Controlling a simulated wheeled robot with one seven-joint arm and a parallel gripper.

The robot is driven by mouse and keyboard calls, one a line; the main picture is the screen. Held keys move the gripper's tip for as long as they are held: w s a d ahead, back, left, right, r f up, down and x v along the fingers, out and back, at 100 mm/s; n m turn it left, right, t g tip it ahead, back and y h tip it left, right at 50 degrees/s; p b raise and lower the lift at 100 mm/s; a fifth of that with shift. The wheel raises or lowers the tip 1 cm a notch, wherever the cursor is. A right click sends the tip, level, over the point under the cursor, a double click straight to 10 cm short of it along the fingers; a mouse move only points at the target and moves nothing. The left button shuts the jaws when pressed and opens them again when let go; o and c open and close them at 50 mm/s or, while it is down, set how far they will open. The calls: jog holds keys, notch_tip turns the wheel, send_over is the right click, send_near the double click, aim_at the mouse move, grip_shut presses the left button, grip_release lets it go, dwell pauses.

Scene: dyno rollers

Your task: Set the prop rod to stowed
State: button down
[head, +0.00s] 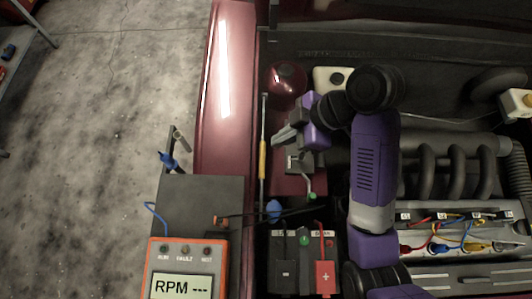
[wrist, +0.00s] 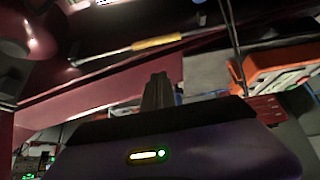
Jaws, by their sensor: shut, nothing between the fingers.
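The prop rod (head: 263,125) is a thin grey rod with a yellow sleeve (head: 262,160). In the head view it runs along the inner edge of the red fender. It also shows in the wrist view, where its yellow sleeve (wrist: 157,43) crosses the upper part, beyond my fingers. My gripper (head: 283,138) is just right of the rod in the head view, with its fingers pointing left. In the wrist view its fingers (wrist: 158,88) are together and empty, apart from the rod. I cannot tell whether the rod's ends sit in a clip.
The red fender (head: 224,100) lies left of the rod. A red dome (head: 286,82) and a white-capped reservoir (head: 333,79) stand behind my gripper. The battery (head: 284,272) and an orange RPM meter (head: 186,270) are in front. Engine pipes (head: 457,170) lie right of my arm.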

jog(key=b, duration=0.4)
send_over(264, 160)
notch_tip(264, 160, down, 6)
jog(key=shift+a+f, duration=0.15)
jog(key=shift+f, duration=0.05)
jog(key=f, duration=0.1)
jog(key=f+p, duration=0.1)
jog(key=f, duration=0.1)
jog(key=shift+w+d, duration=0.1)
jog(key=shift+d, duration=0.25)
jog(key=shift+d+f, duration=0.1)
jog(key=shift+f, duration=0.4)
jog(key=shift+s+f+t+b, duration=0.2)
jog(key=shift+f+t+b, duration=0.3)
jog(key=shift+f+b, duration=0.55)
jog(key=shift+f, duration=0.15)
